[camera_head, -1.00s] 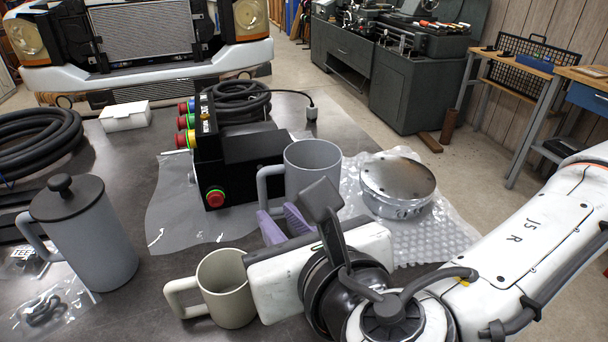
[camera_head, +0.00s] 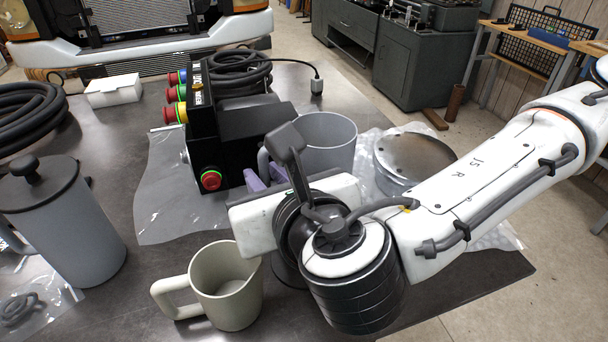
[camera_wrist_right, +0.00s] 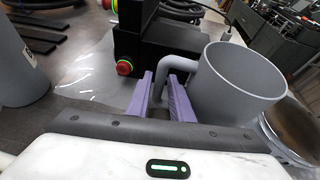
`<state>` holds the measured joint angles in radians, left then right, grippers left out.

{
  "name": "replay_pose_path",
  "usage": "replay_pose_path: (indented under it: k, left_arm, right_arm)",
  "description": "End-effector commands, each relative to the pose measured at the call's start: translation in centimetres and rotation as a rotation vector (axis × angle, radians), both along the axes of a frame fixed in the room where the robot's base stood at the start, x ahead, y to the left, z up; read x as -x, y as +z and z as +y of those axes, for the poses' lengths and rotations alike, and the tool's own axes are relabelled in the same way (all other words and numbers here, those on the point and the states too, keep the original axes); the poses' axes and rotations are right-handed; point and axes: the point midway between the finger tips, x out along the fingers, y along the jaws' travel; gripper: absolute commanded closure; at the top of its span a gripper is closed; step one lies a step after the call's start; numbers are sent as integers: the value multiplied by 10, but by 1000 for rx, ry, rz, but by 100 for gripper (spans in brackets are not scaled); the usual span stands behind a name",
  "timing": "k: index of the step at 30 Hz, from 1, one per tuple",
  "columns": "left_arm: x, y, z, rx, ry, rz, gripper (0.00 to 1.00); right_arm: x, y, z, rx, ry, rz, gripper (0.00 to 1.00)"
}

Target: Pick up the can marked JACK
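No can with a readable JACK mark shows in either view. A grey mug-shaped can (camera_head: 330,142) with a side handle stands on the table behind my right gripper (camera_head: 266,186); no writing shows on it. It also shows in the right wrist view (camera_wrist_right: 238,88). There the right gripper's purple fingers (camera_wrist_right: 161,98) are apart, with the handle seen between their tips; I cannot tell whether they touch it. A beige mug (camera_head: 226,290) stands in front of the gripper. A grey lidded pot (camera_head: 72,232) stands at left. My left gripper is out of view.
A black control box (camera_head: 225,135) with coloured buttons stands close left of the grey mug. A round metal tin (camera_head: 412,158) sits on bubble wrap at right. Black hose (camera_head: 30,120) and a white box (camera_head: 114,90) lie farther back. Bare table shows between pot and beige mug.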

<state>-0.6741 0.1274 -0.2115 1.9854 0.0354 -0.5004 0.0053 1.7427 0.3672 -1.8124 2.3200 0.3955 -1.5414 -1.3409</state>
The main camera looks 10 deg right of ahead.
Motion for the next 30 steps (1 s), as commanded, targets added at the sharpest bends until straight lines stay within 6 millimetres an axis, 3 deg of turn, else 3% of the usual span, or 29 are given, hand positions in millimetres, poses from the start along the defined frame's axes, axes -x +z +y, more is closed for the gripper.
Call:
replay_pose_path:
  k: [2,6,30]
  left_arm:
    - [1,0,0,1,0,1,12]
    - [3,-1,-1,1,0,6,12]
    - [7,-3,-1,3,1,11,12]
  right_arm:
    - [0,1,0,0,0,0,80]
    - [0,1,1,0,2,0,100]
    - [0,0,1,0,3,0,100]
